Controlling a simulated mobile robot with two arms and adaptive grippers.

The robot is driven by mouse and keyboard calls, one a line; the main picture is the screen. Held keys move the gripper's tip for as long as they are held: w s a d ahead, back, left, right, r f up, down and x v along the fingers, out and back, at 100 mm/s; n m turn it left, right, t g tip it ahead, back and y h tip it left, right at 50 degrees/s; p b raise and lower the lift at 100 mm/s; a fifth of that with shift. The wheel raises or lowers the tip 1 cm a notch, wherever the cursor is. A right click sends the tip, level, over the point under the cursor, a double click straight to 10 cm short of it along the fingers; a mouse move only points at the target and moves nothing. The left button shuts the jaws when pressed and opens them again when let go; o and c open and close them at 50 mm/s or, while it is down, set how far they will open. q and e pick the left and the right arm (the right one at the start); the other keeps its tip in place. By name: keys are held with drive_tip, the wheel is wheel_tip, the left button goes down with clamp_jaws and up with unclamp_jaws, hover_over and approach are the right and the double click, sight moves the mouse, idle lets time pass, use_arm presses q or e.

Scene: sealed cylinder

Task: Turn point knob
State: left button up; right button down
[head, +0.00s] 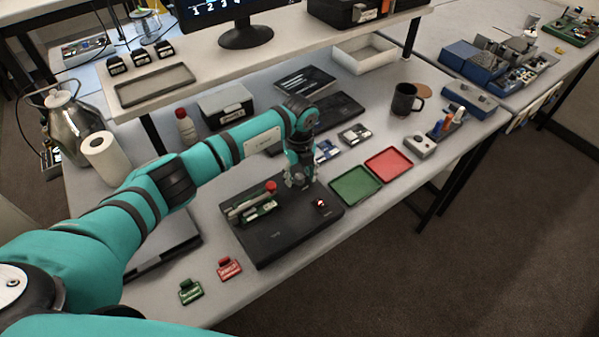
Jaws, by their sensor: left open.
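My left arm comes in from the left, and its gripper (298,183) points down over the black flat case (285,237) on the bench. The gripper is open, with nothing seen between its fingers. A small red-and-white knob-like part (320,203) sits on the case, just right of and below the fingertips. A green and metal device (255,211) with a red ball-like top (270,187) lies on the case to the left of the gripper. I cannot tell which part is the point knob, or whether the fingers touch anything. My right gripper is out of view.
A green tray (355,186) and a red tray (389,163) lie right of the case. A small grey box (420,146) and a dark mug (406,99) stand beyond. Green (190,291) and red (229,268) tags lie near the front edge. A raised shelf (270,62) spans the back.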

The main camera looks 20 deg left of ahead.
use_arm(q)
clamp_jaws()
idle(0.3)
